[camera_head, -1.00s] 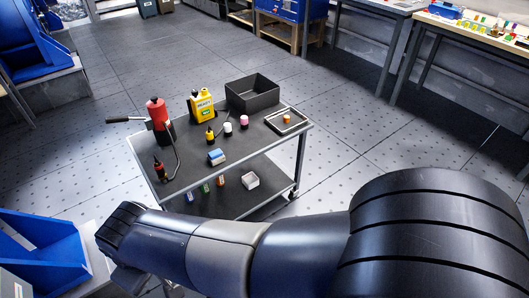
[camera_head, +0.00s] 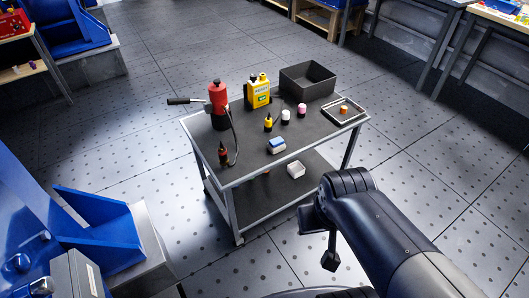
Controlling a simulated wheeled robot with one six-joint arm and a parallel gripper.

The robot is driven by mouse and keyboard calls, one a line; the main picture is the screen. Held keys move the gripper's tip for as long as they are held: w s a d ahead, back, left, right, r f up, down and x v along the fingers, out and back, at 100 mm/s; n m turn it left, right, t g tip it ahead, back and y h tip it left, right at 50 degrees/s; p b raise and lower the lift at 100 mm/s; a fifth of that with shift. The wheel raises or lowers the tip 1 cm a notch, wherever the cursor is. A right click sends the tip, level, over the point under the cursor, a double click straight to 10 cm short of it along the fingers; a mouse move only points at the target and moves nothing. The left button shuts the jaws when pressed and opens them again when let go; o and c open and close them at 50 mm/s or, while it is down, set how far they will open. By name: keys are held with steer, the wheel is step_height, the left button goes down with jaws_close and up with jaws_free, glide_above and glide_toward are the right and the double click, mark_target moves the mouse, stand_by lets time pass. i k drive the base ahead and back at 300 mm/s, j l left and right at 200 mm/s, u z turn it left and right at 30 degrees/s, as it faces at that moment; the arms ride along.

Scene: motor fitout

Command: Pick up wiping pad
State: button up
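A small blue-and-white block (camera_head: 276,146), which looks like the wiping pad, lies on the top shelf of the grey trolley (camera_head: 246,166), near its front edge. My arm comes in from the lower right. My gripper (camera_head: 330,262) hangs beyond the trolley's front right side, lower right of the block and well apart from it. Only a dark finger-like part of the gripper shows, so its opening cannot be told.
On the trolley top stand a red pump bottle (camera_head: 218,105), a yellow bottle (camera_head: 258,92), several small bottles, a black bin (camera_head: 308,80) and a tray (camera_head: 344,112). A white box (camera_head: 295,169) is on the lower shelf. Blue equipment (camera_head: 95,222) stands at left.

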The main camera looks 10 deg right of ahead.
mark_target(276, 144)
steer(key=k+j+z, duration=0.15)
steer(key=j, duration=0.15)
steer(key=i+l+u, duration=0.3)
steer(key=i+u, duration=0.15)
steer(key=i, duration=0.15)
steer(key=i+l+u, duration=0.45)
steer(key=i+l, duration=0.05)
steer(key=l, duration=0.05)
